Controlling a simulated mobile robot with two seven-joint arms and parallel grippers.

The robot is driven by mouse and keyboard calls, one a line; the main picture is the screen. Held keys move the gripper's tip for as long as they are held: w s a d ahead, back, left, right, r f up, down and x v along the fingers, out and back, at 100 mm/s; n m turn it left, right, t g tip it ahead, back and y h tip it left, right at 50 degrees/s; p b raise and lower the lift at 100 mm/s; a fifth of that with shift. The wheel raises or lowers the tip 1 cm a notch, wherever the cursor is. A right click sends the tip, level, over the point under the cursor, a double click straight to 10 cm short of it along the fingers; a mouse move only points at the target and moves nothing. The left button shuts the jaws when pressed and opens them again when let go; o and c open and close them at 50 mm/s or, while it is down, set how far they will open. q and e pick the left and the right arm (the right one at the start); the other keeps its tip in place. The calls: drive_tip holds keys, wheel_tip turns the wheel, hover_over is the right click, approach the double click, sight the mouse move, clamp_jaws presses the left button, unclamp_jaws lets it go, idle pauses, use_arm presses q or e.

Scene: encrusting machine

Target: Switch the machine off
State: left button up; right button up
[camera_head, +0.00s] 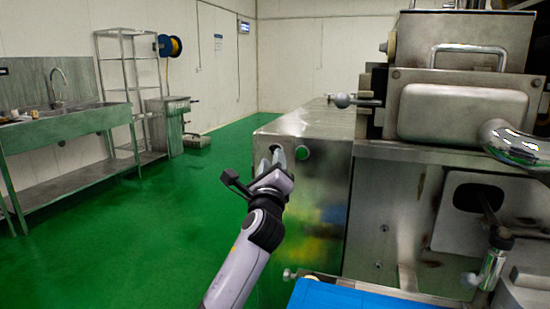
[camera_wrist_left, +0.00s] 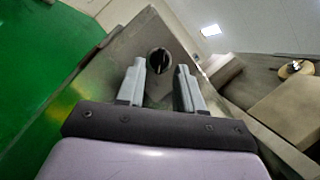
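The machine is a metal body with a lower cabinet (camera_head: 320,190) at its left end. A round black rotary knob (camera_wrist_left: 160,61) shows on the metal panel in the left wrist view; its raised grip points nearly along the finger direction. In the head view the knob is mostly hidden behind my left gripper (camera_head: 275,158). A green round button (camera_head: 302,152) sits on the panel just right of the gripper. My left gripper is open and empty, also in the left wrist view (camera_wrist_left: 161,82), with the knob beyond and between its fingertips. I cannot tell whether they touch. My right gripper is not in view.
A ball-ended lever (camera_head: 343,100) and a chrome handle (camera_head: 515,143) stick out from the machine on the right. A blue belt (camera_head: 350,297) lies at the bottom. A sink (camera_head: 65,120) and a shelf rack (camera_head: 130,70) stand at the left. The green floor between is clear.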

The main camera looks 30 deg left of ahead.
use_arm(q)
drive_tip(key=shift+x, duration=1.4)
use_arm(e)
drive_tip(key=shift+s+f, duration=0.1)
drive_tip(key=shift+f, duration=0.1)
use_arm(q)
clamp_jaws()
drive_tip(key=shift+d, duration=0.1)
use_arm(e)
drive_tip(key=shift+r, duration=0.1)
